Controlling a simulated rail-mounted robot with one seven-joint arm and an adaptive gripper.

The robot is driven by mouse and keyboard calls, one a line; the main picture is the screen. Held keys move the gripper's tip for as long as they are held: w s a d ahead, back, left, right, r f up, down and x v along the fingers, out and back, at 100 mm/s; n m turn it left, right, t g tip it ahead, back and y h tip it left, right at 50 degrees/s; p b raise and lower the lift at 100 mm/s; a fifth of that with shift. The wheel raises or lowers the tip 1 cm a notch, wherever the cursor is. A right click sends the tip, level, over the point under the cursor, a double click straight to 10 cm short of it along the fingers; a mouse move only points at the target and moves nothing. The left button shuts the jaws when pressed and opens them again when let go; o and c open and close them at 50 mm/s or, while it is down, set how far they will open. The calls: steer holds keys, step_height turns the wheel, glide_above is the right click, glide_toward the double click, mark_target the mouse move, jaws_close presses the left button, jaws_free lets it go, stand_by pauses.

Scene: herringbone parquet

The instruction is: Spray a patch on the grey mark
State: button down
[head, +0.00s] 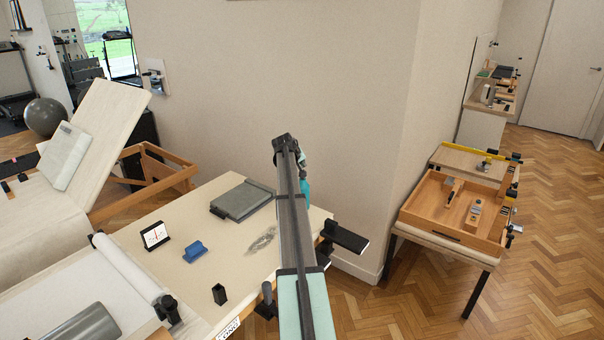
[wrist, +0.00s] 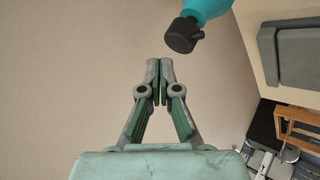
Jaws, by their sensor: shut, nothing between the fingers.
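The grey mark (head: 263,239) is a dark smudge on the pale table top (head: 212,243), just left of my arm in the head view. A teal spray bottle (head: 304,196) shows partly behind my arm at the table's right side; the rest is hidden. In the wrist view, a teal bottle (wrist: 208,9) with a dark cap or nozzle (wrist: 182,36) is cut by the top edge, ahead of and right of my fingertips. My gripper (wrist: 159,78) is shut and empty, apart from the bottle.
A grey slab (head: 243,200), a blue block (head: 194,251), a small framed card (head: 155,235) and a black holder (head: 219,294) stand on the table. A paper roll (head: 128,268) lies at left. A wall rises behind; a wooden tray bench (head: 455,212) stands right.

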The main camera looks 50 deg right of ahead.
step_height(320, 180, up, 6)
steer(key=shift+f+p, duration=0.1)
steer(key=shift+p, duration=0.85)
steer(key=shift+d, duration=0.1)
